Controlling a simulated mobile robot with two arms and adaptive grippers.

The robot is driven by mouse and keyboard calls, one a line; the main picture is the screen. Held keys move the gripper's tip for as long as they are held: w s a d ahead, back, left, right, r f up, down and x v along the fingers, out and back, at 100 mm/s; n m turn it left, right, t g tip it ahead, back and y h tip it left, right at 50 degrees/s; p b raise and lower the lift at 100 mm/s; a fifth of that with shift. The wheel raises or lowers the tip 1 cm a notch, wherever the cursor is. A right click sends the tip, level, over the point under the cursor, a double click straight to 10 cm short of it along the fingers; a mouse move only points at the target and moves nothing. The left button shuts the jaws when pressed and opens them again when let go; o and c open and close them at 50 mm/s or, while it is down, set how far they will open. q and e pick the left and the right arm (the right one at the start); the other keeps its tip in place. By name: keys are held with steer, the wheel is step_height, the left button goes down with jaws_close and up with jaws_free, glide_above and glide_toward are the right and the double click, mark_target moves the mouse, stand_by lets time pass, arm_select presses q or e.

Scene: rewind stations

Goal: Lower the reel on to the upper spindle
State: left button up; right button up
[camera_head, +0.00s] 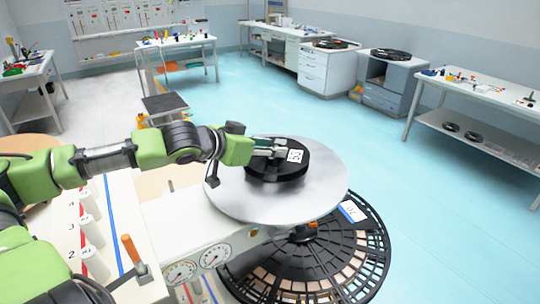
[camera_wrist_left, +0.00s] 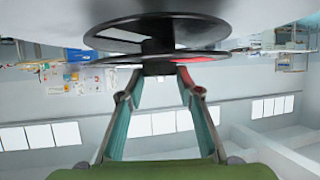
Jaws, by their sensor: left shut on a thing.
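A small black reel (camera_head: 272,174) with a white coded label is over the middle of a round silver plate (camera_head: 235,200) in the head view. My left gripper (camera_head: 280,149) comes from the left and is shut on the top of the reel's hub. In the left wrist view, which is upside down, the fingertips (camera_wrist_left: 160,70) pinch the hub, and the reel's two flanges (camera_wrist_left: 185,28) show near the grey plate. I cannot tell whether the reel touches the plate. The upper spindle is hidden by the reel. My right gripper is not in view.
A large black slotted reel (camera_head: 350,270) lies lower, in front of the plate. Gauges (camera_head: 181,272), an orange-handled lever (camera_head: 131,250) and white cylinders (camera_head: 88,202) are at the left. Benches stand around the walls, with free blue floor (camera_head: 370,140) between.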

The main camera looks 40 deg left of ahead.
arm_select(q)
step_height(320, 180, down, 2)
steer(key=shift+f, duration=0.1)
steer(key=o, duration=1.2)
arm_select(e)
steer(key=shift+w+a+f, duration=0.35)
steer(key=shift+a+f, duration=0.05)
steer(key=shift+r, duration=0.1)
